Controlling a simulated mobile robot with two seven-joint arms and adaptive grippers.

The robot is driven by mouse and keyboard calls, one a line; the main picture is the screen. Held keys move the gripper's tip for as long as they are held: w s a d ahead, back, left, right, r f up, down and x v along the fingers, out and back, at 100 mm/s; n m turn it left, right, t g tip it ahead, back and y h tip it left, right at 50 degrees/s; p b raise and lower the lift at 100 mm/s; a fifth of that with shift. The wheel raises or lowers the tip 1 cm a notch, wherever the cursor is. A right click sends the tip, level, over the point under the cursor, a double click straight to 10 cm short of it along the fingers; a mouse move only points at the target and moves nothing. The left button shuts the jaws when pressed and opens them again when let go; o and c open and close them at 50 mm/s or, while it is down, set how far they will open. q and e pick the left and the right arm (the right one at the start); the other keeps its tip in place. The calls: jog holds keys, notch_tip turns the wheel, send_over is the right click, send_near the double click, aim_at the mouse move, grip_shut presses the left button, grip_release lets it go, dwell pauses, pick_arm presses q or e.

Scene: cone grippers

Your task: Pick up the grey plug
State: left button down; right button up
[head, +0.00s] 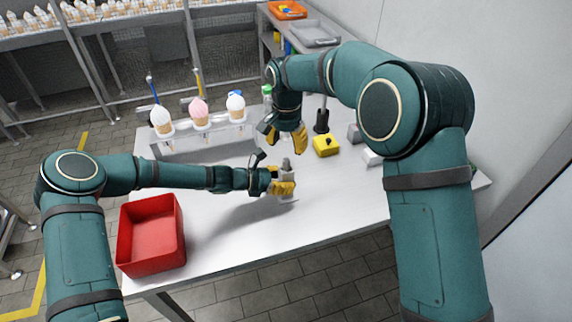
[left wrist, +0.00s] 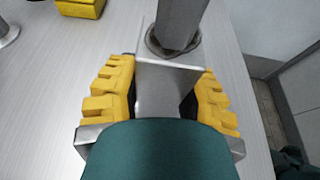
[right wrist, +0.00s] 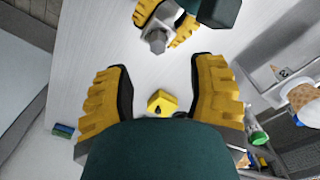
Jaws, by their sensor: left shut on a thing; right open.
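The grey plug (head: 286,164) stands upright near the middle of the white table, with a square block body and a round post on top. My left gripper (head: 284,187) is shut on its body. In the left wrist view, the yellow fingers press the sides of the plug's grey body (left wrist: 165,92). I cannot tell whether its base touches the table. My right gripper (head: 286,138) is open and empty, pointing down behind the plug. In the right wrist view, the plug (right wrist: 157,41) shows between the left gripper's fingers, beyond the right gripper's open fingers (right wrist: 160,80).
A yellow block (head: 326,147), a black plug (head: 322,122) and grey blocks (head: 372,158) stand to the right. A rack (head: 180,133) with three cones stands behind. A red bin (head: 150,262) is at the front left. The table's front middle is clear.

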aim_at(286, 159)
jog(key=shift+s+a+f, duration=0.1)
jog(key=shift+s+f, duration=0.1)
jog(key=shift+f, duration=1.35)
jog(key=shift+s+f, duration=0.15)
jog(key=shift+f, duration=1.4)
grip_shut()
